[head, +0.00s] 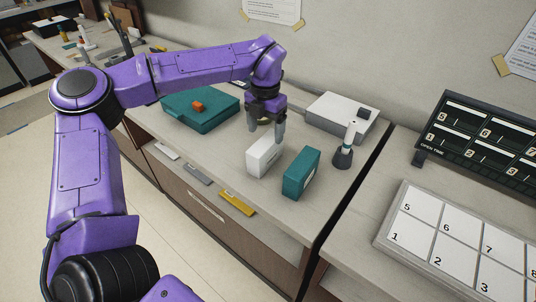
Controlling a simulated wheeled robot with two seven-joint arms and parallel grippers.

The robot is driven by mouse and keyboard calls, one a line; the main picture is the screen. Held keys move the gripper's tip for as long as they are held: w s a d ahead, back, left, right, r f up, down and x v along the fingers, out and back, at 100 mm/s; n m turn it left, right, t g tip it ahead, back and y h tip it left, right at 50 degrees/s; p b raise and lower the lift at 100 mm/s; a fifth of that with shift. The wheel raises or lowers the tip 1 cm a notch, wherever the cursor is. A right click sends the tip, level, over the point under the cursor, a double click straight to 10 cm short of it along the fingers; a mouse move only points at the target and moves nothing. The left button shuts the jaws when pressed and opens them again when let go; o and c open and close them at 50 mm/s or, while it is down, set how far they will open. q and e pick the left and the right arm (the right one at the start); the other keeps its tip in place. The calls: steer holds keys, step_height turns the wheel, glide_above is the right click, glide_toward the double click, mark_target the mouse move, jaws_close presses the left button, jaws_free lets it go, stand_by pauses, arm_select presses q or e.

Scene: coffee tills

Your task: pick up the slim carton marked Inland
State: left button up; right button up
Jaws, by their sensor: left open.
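Two slim cartons stand upright on the counter, a white one (262,157) and a teal one (301,173) to its right. Each has small print that I cannot read here, so I cannot tell which is marked Inland. My left gripper (266,132) points down over the white carton, open. One finger shows at the carton's far left and the other overlaps its right upper end. I cannot tell whether either finger touches it. My right gripper is not in view.
A teal case (200,112) with a small orange object (198,106) lies to the left. A grey-white box (336,117) and a dark stand with a white handle (343,156) are behind on the right. A numbered tray (470,252) fills the right counter, past a dark gap.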

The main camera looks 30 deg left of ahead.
mark_target(265, 151)
arm_select(q)
steer(key=f, duration=0.2)
steer(key=f+p, duration=0.1)
steer(key=f, duration=0.4)
steer(key=shift+s+d+f+p, duration=0.15)
steer(key=shift+s+f+p, duration=0.2)
steer(key=shift+f, duration=0.35)
steer(key=shift+r, duration=0.1)
steer(key=c, duration=1.1)
